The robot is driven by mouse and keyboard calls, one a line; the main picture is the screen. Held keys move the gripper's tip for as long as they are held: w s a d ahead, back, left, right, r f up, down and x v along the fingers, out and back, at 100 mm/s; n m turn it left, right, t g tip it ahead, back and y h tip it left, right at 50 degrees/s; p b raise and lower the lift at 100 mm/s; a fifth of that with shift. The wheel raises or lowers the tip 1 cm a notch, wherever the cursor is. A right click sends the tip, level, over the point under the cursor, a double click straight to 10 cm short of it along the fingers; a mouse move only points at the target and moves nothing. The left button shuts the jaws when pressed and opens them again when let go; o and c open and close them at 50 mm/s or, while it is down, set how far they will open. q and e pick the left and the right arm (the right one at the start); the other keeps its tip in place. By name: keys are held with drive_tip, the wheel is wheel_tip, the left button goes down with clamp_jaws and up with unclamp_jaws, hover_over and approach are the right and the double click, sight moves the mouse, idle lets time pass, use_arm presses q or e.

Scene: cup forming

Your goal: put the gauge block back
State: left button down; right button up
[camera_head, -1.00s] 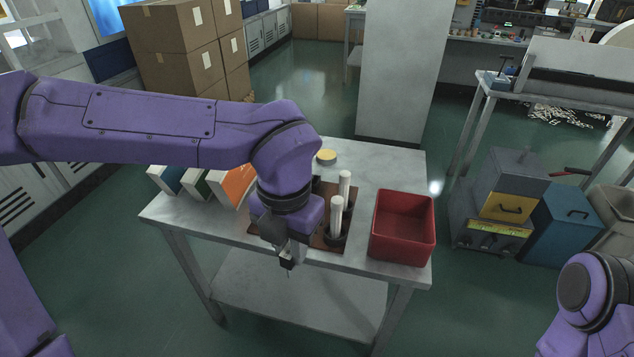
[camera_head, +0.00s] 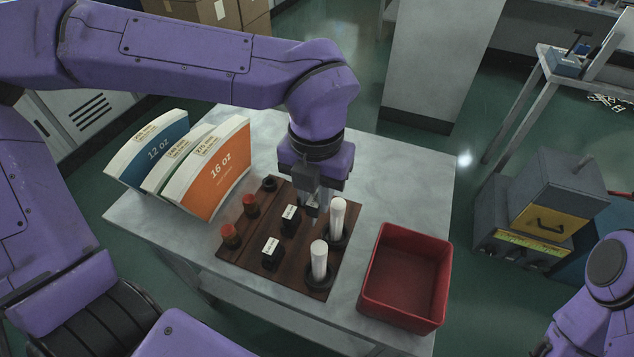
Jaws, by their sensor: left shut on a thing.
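My left gripper (camera_head: 314,208) points down over the far right part of a brown wooden board (camera_head: 243,254) on the table. It is shut on a small dark piece at its tips, which I take to be the gauge block; its shape is mostly hidden. Two black blocks with white labels, one nearer the gripper (camera_head: 290,219) and one closer to the front (camera_head: 270,252), are on the board. Two white cylinders, one just right of the gripper (camera_head: 337,217) and one in front (camera_head: 319,260), stand in dark round holders. My right gripper is out of view.
A red-capped piece (camera_head: 250,205), an orange-capped piece (camera_head: 230,236) and a small black ring (camera_head: 269,184) are along the board's left side. An open, empty red bin (camera_head: 405,277) stands right. Blue, green and orange cup sheets (camera_head: 215,177) stand left. The table's back right is clear.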

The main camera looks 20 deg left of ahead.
use_arm(q)
drive_tip(key=w+a+f, duration=0.2)
drive_tip(key=w+f, duration=0.2)
drive_tip(key=w+a+f+p, duration=0.1)
drive_tip(key=w+a+f, duration=0.2)
drive_tip(key=f, duration=0.1)
drive_tip(key=w+a+f+p, duration=0.1)
drive_tip(key=w+a+f, duration=0.2)
drive_tip(key=w+f, duration=0.1)
drive_tip(key=shift+w+a+f, duration=0.1)
drive_tip(key=shift+w+f, duration=0.2)
drive_tip(key=shift+f, duration=0.2)
drive_tip(key=shift+s+f, duration=0.1)
drive_tip(key=c, duration=1)
unclamp_jaws()
wheel_tip(320, 180, up, 12)
drive_tip(key=shift+r, duration=0.2)
